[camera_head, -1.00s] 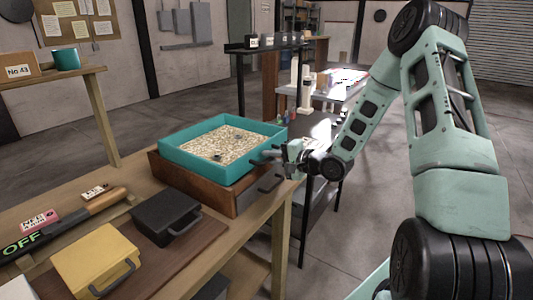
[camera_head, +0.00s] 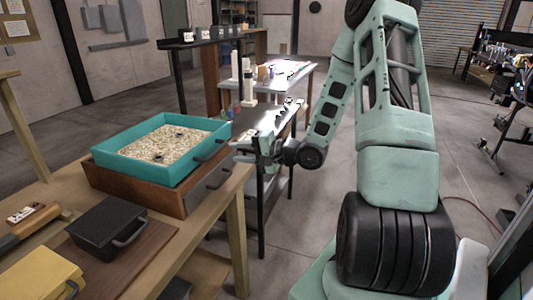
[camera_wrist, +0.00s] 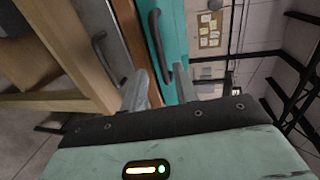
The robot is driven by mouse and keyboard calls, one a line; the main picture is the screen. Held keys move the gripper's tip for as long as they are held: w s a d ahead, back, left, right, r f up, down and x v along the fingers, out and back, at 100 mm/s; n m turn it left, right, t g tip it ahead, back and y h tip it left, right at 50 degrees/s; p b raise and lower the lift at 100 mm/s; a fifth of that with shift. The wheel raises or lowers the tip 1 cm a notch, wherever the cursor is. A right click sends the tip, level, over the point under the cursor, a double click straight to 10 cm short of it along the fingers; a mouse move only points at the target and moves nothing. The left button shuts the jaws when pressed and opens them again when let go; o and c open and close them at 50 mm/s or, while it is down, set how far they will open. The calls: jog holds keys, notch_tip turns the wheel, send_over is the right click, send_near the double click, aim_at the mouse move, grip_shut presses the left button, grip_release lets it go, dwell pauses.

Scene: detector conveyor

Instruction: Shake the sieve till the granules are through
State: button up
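The teal square sieve (camera_head: 130,172) sits on a brown wooden box (camera_head: 140,194) on the bench. Pale granules (camera_head: 165,145) with a few dark lumps lie in it. A dark handle (camera_head: 212,150) sticks out of its right side; sieve (camera_wrist: 172,28) and handle (camera_wrist: 158,38) also show in the wrist view. My gripper (camera_head: 238,149) is just right of this handle, its fingers pointing towards the sieve. In the wrist view the two fingertips (camera_wrist: 160,82) stand apart with nothing clearly between them. What lies under the sieve inside the box is hidden.
The wooden box has its own grey handle (camera_head: 218,180), below the sieve's. A black lidded box (camera_head: 108,228) and a yellow box (camera_head: 38,276) stand nearer on the bench. A metal table (camera_head: 275,75) stands behind. Open floor lies right of the bench.

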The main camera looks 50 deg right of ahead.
aim_at(217, 153)
jog(key=v, duration=0.8)
jog(key=shift+s, duration=0.4)
jog(key=shift+d, duration=0.15)
jog(key=p+x, duration=0.2)
jog(key=x, duration=0.3)
jog(key=p+x, duration=0.3)
jog(key=x, duration=0.3)
jog(key=p+x, duration=0.2)
jog(key=x, duration=0.4)
jog(key=shift+w+a+r+p, duration=0.1)
jog(key=shift+a+p, duration=0.25)
grip_shut()
